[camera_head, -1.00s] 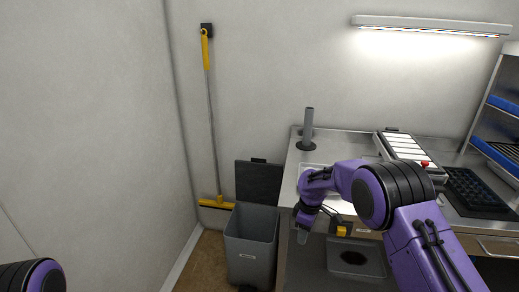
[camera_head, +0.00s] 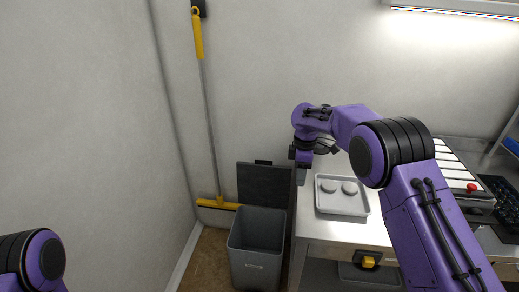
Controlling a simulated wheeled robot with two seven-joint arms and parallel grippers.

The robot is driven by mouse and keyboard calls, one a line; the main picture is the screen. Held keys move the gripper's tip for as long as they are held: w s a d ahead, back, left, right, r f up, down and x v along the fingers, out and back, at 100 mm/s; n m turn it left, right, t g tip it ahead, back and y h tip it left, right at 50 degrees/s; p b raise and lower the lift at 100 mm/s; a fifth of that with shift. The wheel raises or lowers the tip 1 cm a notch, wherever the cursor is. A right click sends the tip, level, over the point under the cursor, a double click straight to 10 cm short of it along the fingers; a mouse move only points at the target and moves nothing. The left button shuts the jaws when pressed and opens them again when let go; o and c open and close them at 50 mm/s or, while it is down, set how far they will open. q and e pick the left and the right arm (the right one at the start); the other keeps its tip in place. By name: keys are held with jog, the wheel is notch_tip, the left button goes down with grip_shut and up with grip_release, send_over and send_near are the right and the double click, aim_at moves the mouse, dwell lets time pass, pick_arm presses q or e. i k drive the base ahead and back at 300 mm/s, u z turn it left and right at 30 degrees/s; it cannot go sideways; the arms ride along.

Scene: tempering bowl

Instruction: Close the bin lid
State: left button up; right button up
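The grey bin (camera_head: 256,263) stands on the floor against the wall, left of the steel counter. Its dark lid (camera_head: 264,184) is open and stands upright at the back of the bin. My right gripper (camera_head: 302,176) points down just right of the lid, near the counter's left edge. Its fingers are small and partly hidden, so I cannot tell whether they are apart. My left gripper is out of view; only a piece of my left arm shows at the bottom left.
The steel counter (camera_head: 335,228) holds a tray (camera_head: 342,209) with two round pale pieces, right of the bin. Some floor left of the bin is clear.

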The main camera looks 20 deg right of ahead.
aim_at(261, 183)
jog(key=i, duration=1.25)
